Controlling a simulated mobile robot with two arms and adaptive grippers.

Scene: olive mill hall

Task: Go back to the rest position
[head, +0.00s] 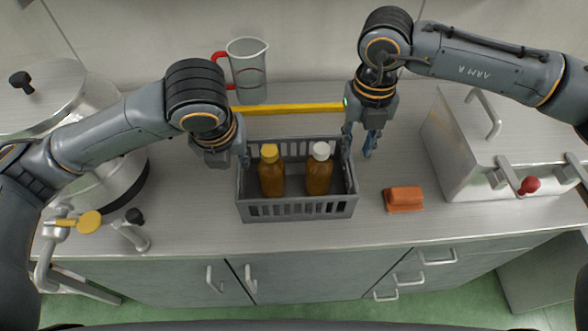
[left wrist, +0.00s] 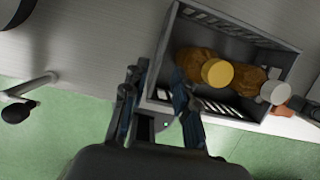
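My left gripper (head: 240,157) is at the left end of the grey crate (head: 297,209). In the left wrist view, its fingers (left wrist: 158,108) are spread apart, with the crate's near end wall (left wrist: 160,62) close to or between the tips; contact cannot be told. My right gripper (head: 359,146) points down at the crate's right end, its fingers apart, with one tip close to the right wall. The crate stands on the counter and holds a yellow-capped bottle (head: 271,176) and a white-capped bottle (head: 319,175), both upright with amber contents.
An orange block-like item (head: 404,198) lies right of the crate. A yellow bar (head: 288,109) and measuring jug (head: 247,75) are behind. A steel pot (head: 62,95) with a tap (head: 130,232) stands left, a metal box machine (head: 495,135) right.

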